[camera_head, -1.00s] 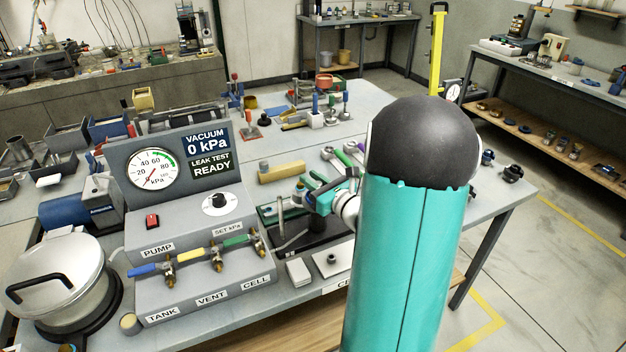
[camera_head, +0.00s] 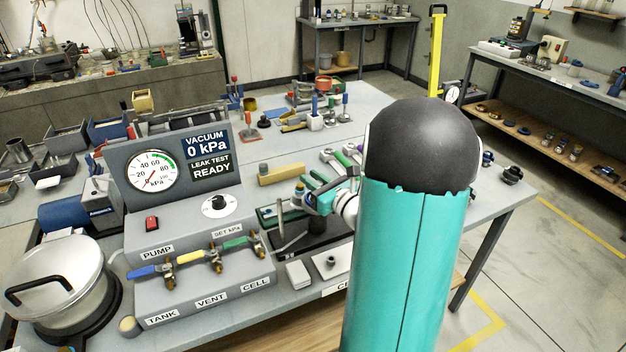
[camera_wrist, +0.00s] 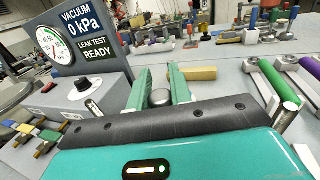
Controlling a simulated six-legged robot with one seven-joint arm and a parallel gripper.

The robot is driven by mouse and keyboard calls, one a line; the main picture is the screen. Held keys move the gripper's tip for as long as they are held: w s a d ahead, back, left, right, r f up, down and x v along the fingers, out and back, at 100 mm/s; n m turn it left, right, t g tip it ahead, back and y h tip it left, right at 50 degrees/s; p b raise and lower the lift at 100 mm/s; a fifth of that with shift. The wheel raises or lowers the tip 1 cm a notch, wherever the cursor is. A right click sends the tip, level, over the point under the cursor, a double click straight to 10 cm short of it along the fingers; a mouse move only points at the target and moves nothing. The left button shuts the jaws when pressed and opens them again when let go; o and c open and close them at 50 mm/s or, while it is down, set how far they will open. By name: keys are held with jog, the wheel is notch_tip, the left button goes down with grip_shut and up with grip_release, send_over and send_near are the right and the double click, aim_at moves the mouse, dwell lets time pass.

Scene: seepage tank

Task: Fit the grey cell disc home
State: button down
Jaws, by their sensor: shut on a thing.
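My gripper (camera_wrist: 160,88) shows two green fingers in the wrist view, shut on a rounded grey piece, which appears to be the grey cell disc (camera_wrist: 160,97). Only its top shows; its lower part is hidden behind my dark gripper body. In the head view my gripper is beyond my arm, above a black base (camera_head: 317,243) with a metal lever rod, right of the grey control console (camera_head: 205,285). The disc is not clear there, and I cannot tell whether it touches the base.
The console has valves labelled TANK, VENT and CELL; its display (camera_head: 208,157) reads 0 kPa and READY. A lidded pot (camera_head: 60,275) stands at left. A white plate with a dark knob (camera_head: 331,262) lies in front. A yellow block (camera_head: 281,174) and several spanners lie behind.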

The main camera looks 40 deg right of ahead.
jog(key=shift+f, duration=0.55)
dwell(0.4)
jog(key=shift+r, duration=0.15)
jog(key=shift+r, duration=2.9)
